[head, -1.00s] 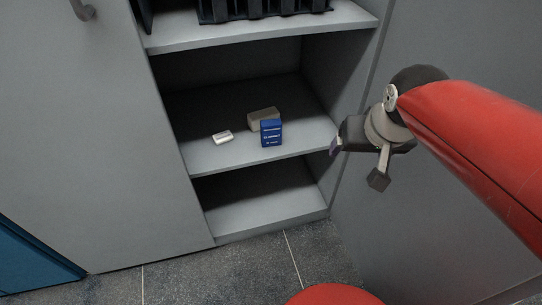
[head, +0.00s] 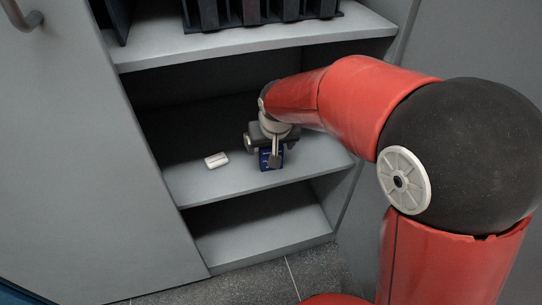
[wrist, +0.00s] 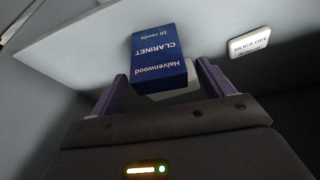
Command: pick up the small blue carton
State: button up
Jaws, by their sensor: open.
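The small blue carton (head: 265,163) stands on the middle shelf, partly hidden behind my gripper in the head view. In the wrist view the carton (wrist: 158,52) shows upside-down white print reading "Halvenwood CLARINET 10 reeds". My gripper (wrist: 162,72) is open, with one finger toward each side of the carton. The carton lies in line with the gap between the fingers; I cannot tell whether its near end is between them. In the head view my gripper (head: 262,150) is over the carton.
A small white silica gel packet (head: 217,160) lies left of the carton; it also shows in the wrist view (wrist: 249,42). Dark racks (head: 260,12) stand on the shelf above. The bottom shelf (head: 260,235) is empty.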

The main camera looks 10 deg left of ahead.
jog(key=shift+x, duration=1.45)
jog(key=shift+s, duration=0.1)
jog(key=c, duration=1.1)
jog(key=shift+o, duration=0.2)
jog(key=shift+r, duration=0.1)
